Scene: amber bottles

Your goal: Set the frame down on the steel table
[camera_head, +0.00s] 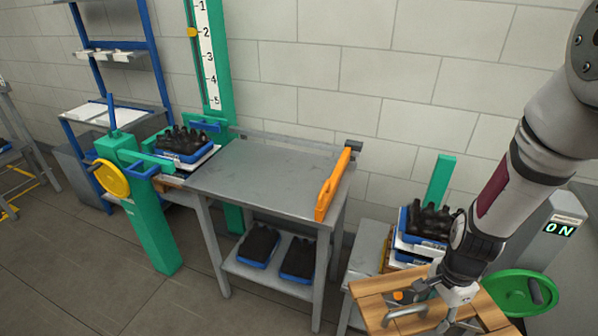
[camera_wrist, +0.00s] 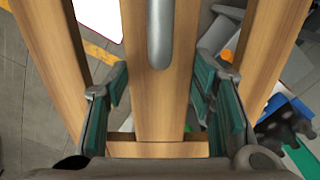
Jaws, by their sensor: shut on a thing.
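The wooden frame (camera_head: 372,287), made of light slats with a grey metal handle (camera_head: 405,312), is at the lower right of the head view, partly cut off by the picture edge. My gripper (camera_head: 455,312) is shut on it. In the wrist view the frame's middle slat (camera_wrist: 160,100) lies between the two green-padded fingers, with the handle (camera_wrist: 160,35) above. The steel table (camera_head: 265,180) stands left of the frame, in the middle of the head view. Its grey top is mostly bare. My gripper is well to the right of it.
An orange bar (camera_head: 334,184) stands along the table's right end. A blue crate of dark bottles (camera_head: 182,147) sits at its left end beside a green post (camera_head: 152,225). Another bottle crate (camera_head: 428,222) and a green wheel (camera_head: 522,292) are near my arm.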

